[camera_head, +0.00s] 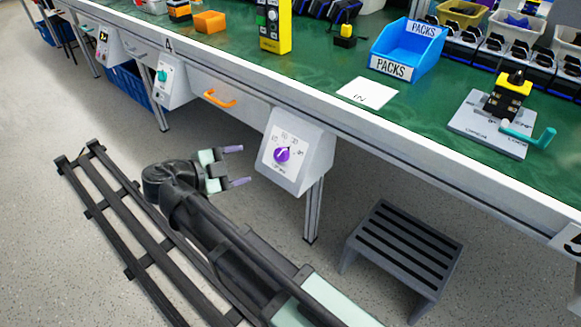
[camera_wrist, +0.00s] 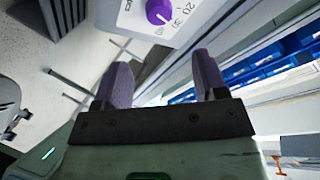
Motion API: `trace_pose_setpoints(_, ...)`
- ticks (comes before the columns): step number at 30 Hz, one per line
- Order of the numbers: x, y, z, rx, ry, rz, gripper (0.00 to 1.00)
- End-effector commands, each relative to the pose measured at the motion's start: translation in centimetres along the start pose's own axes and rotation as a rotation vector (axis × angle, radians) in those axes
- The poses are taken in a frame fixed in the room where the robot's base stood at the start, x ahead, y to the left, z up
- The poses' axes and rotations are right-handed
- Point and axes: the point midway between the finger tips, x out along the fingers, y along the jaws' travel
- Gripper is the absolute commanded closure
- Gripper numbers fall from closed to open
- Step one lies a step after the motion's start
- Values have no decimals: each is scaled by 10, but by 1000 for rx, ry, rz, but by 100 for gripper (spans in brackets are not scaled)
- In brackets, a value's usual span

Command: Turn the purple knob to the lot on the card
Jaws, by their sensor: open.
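The purple knob (camera_head: 282,155) sits on a white sloping dial box (camera_head: 313,150) under the bench's front edge, with number marks around it. In the wrist view the knob (camera_wrist: 159,11) is at the top, cut by the frame edge, with a pale pointer line. I cannot tell exactly which number it points at. A white card (camera_head: 368,93) with small dark writing, too small to read surely, lies on the green bench top. My gripper (camera_head: 236,165) is open and empty, left of the knob and apart from it. Its purple fingers (camera_wrist: 162,75) are spread below the knob in the wrist view.
An orange handle (camera_head: 219,98) and another box with a teal knob (camera_head: 162,76) are along the bench front to the left. A grey step stool (camera_head: 405,255) stands on the floor to the right. A bench leg (camera_head: 314,210) is below the dial box. Blue PACKS bin (camera_head: 408,50) is on the bench.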

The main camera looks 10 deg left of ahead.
Motion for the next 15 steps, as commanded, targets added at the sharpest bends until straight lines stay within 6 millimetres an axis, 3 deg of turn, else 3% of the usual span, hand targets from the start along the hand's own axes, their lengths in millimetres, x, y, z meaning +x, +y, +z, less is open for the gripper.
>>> trace_pose_setpoints(7,12,2,0,22,0,3,35)
trace_pose_setpoints(15,73,4,2,21,1,5,35)
